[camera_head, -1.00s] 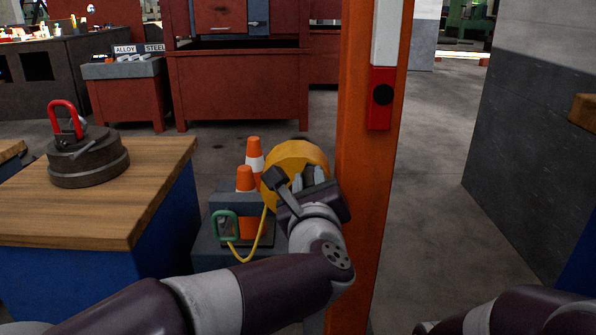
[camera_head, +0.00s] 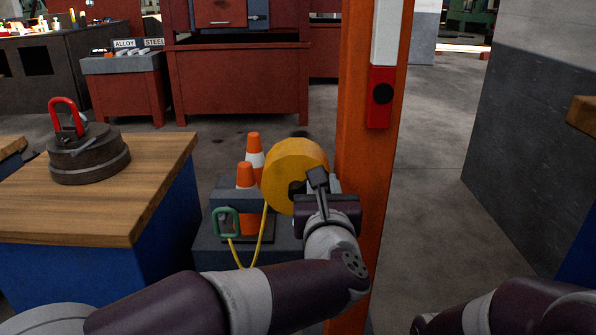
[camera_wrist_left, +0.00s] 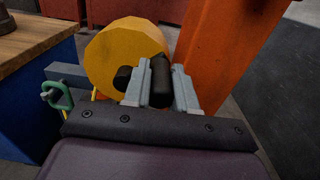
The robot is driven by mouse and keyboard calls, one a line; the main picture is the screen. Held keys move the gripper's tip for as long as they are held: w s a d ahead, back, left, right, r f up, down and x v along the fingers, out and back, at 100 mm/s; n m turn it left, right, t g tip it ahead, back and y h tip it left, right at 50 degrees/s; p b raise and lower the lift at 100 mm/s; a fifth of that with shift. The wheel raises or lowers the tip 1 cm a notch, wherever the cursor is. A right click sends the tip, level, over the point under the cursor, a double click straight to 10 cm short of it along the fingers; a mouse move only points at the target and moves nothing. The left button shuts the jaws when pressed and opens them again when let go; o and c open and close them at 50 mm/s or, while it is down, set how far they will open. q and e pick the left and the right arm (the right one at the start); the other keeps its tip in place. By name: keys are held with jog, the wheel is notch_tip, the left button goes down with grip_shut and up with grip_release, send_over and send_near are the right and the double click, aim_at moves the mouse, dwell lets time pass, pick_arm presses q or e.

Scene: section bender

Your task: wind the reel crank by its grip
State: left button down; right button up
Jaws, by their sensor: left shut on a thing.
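The yellow reel (camera_head: 290,168) is mounted beside the orange post (camera_head: 362,185). In the left wrist view the reel (camera_wrist_left: 115,52) fills the upper middle, with a dark hub at its lower right side. My left gripper (camera_head: 324,184) is in front of the reel's right part. In the left wrist view my left gripper (camera_wrist_left: 160,84) is shut on the black crank grip (camera_wrist_left: 161,78), which stands up between the pale fingers. The crank arm is mostly hidden behind the gripper. My right arm shows at the lower right, but its gripper is out of view.
A yellow cord (camera_head: 262,238) hangs from the reel near a green handle (camera_head: 226,222). Orange and white cones (camera_head: 255,152) stand left of the reel. A wooden-topped bench (camera_head: 100,215) holds a round weight with a red shackle (camera_head: 89,155). Floor right of the post is clear.

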pick_arm(q)
jog(key=shift+d+f+m, duration=0.4)
jog(key=shift+d+m, duration=0.05)
jog(key=shift+m, duration=0.65)
jog(key=shift+p, duration=0.3)
jog(key=shift+d+f+m, duration=0.3)
jog(key=shift+f+m, duration=0.3)
jog(key=shift+m, duration=0.6)
jog(key=shift+p, duration=0.3)
